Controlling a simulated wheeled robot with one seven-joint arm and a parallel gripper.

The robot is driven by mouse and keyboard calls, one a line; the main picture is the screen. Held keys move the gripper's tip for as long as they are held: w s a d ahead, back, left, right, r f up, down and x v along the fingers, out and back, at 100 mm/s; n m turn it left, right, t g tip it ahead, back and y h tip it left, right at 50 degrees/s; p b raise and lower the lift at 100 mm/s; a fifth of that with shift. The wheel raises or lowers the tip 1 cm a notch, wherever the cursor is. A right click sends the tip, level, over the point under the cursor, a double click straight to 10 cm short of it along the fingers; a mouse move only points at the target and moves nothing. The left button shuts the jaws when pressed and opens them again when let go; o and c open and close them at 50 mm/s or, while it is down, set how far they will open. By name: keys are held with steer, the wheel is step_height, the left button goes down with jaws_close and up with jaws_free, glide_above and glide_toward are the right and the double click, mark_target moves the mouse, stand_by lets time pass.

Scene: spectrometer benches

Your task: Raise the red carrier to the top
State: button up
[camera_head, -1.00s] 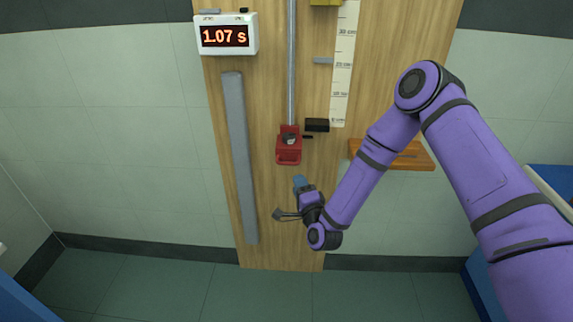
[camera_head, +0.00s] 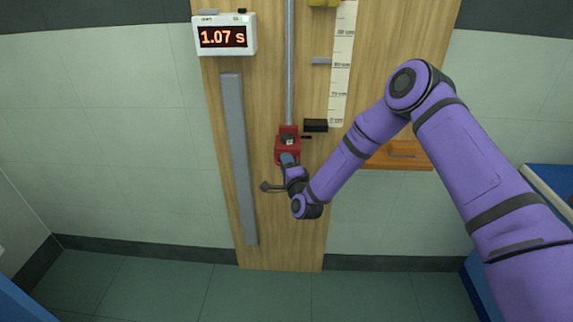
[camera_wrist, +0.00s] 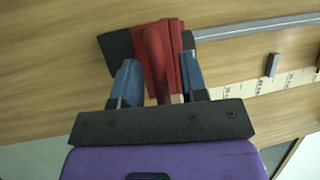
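The red carrier (camera_head: 287,145) sits low on a thin upright metal rail (camera_head: 290,70) fixed to a wooden board. My gripper (camera_head: 288,160) is at the carrier's lower front and hides part of it. In the wrist view my gripper (camera_wrist: 160,63) has its two blue fingers apart, with the red carrier (camera_wrist: 156,60) and its rounded red handle seen between them. A gap shows between the fingers and the handle, so the fingers do not look closed on it.
A timer (camera_head: 223,37) reads 1.07 s. A black block (camera_head: 315,126) and a white scale (camera_head: 342,60) are right of the rail. A yellow part (camera_head: 323,2) is at the top. A grey bar (camera_head: 238,150) stands left. An orange shelf (camera_head: 405,155) is at right.

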jaws_close()
step_height(320, 180, up, 75)
stand_by(0.8)
steer(key=shift+s, duration=0.1)
steer(key=shift+c, duration=0.2)
jaws_free()
steer(key=shift+o, duration=0.2)
steer(key=shift+f, duration=0.15)
